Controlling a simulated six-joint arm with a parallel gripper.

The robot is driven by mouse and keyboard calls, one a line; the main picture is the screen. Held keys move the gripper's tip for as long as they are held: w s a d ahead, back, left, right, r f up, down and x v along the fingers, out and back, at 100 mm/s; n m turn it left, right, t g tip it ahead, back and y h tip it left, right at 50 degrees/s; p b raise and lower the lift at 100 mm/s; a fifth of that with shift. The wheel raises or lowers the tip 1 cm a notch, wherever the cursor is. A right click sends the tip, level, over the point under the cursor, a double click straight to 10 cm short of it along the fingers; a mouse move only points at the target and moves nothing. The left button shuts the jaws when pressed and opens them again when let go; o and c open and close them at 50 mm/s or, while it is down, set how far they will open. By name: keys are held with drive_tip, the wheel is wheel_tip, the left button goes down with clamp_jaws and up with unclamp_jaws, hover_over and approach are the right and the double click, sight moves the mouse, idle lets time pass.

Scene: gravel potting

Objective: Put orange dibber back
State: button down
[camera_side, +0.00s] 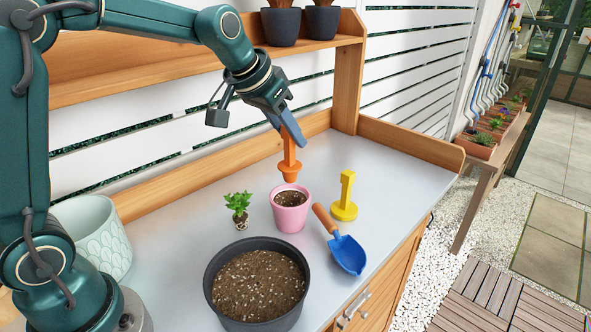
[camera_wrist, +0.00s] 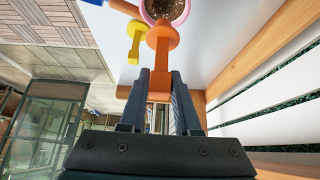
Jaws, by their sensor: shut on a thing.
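The orange dibber (camera_side: 289,158) hangs upright from my gripper (camera_side: 285,122), which is shut on the top of its handle. The pink pot holds dark soil. A yellow stand-like piece (camera_side: 345,198) with a round base and upright post stands right of the pot. It also shows in the wrist view (camera_wrist: 134,32).
A blue trowel (camera_side: 347,254) with an orange-brown handle lies in front of the yellow piece. A seedling (camera_side: 238,206) is left of the pink pot. A large dark soil tub (camera_side: 257,284) is in front. A patterned pale pot (camera_side: 92,236) is far left. The bench's back right is clear.

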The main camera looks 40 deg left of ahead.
drive_tip(key=shift+s, duration=0.1)
drive_tip(key=shift+w+a+r, duration=0.1)
drive_tip(key=shift+w+r, duration=1.1)
drive_tip(key=w+a+f, duration=0.3)
drive_tip(key=w+a, duration=0.1)
drive_tip(key=w, duration=0.5)
wheel_tip(320, 180, down, 10)
drive_tip(key=shift+s+d+f, duration=0.1)
drive_tip(key=shift+f, duration=0.1)
drive_tip(key=c, duration=0.6)
unclamp_jaws()
